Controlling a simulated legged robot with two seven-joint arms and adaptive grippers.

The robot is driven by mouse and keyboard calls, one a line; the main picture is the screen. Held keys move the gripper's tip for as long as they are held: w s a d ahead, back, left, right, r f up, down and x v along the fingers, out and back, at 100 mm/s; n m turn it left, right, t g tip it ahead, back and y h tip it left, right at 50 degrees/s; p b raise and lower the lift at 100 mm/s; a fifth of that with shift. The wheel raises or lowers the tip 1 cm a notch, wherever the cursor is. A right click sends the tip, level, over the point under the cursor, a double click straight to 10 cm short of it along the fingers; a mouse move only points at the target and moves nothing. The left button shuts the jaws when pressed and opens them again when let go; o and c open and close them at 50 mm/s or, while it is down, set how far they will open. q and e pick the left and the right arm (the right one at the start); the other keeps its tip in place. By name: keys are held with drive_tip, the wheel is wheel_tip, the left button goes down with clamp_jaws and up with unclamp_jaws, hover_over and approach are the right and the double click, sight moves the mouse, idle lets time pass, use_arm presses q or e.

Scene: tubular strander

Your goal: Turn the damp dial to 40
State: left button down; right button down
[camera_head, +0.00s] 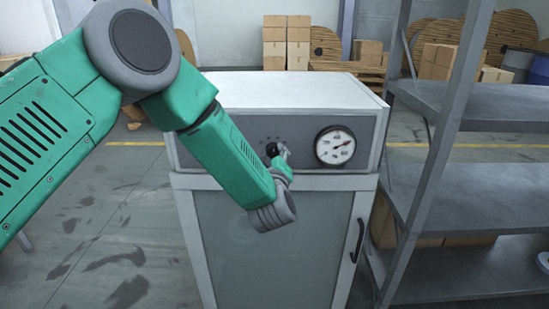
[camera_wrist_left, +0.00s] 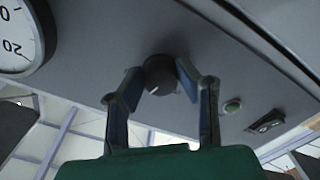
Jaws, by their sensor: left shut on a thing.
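The damp dial is a dark round knob (camera_wrist_left: 160,75) on the grey front panel of a white cabinet (camera_head: 290,92). In the left wrist view it sits between the two fingers of my left gripper (camera_wrist_left: 160,80), which are closed on its sides. In the head view my left gripper (camera_head: 279,152) reaches the panel, and the hand and fingers hide most of the dial. Its scale marks are too small to read. My right gripper is not in view.
A green button (camera_wrist_left: 232,106) and a dark switch or socket (camera_wrist_left: 268,121) are on the panel beside the dial. The cabinet door has a black handle (camera_head: 357,240). A grey metal shelf (camera_head: 470,185) stands close on the right. Open floor (camera_head: 95,220) lies left of the cabinet.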

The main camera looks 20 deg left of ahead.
use_arm(q)
drive_tip(key=shift+r, duration=0.1)
idle(0.3)
drive_tip(key=c, duration=1.2)
unclamp_jaws()
drive_tip(key=shift+a, duration=0.1)
drive_tip(key=shift+s, duration=0.1)
drive_tip(key=shift+s, duration=0.25)
drive_tip(key=v, duration=1.1)
drive_tip(key=shift+s+d, duration=0.1)
drive_tip(key=shift+d, duration=0.15)
